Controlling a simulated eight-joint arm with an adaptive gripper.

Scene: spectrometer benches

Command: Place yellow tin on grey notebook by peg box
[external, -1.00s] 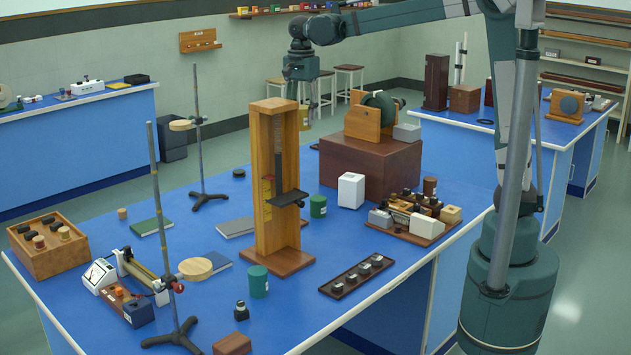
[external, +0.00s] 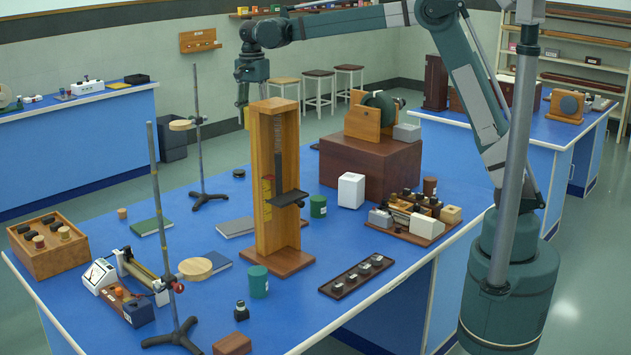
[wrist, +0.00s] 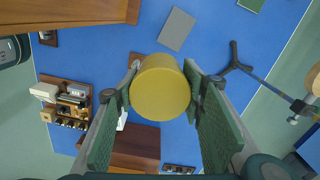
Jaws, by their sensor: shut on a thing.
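My gripper (external: 243,102) is high above the far side of the blue bench, behind the tall wooden stand in the external view. It is shut on the yellow tin (wrist: 160,88), which sits between the two fingers in the wrist view, its round face towards the camera. In the external view the tin is small and partly hidden by the fingers. The grey notebook (external: 236,227) lies flat on the bench, left of the wooden stand; it also shows bare in the wrist view (wrist: 177,29), beyond the tin. The wooden peg box (external: 45,262), with several dark and tan pegs, stands at the bench's left end.
The tall wooden stand (external: 264,180) rises just right of the grey notebook. A rod stand with a tripod foot (external: 197,140) is behind the notebook. A brown box (external: 370,165) is further right.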

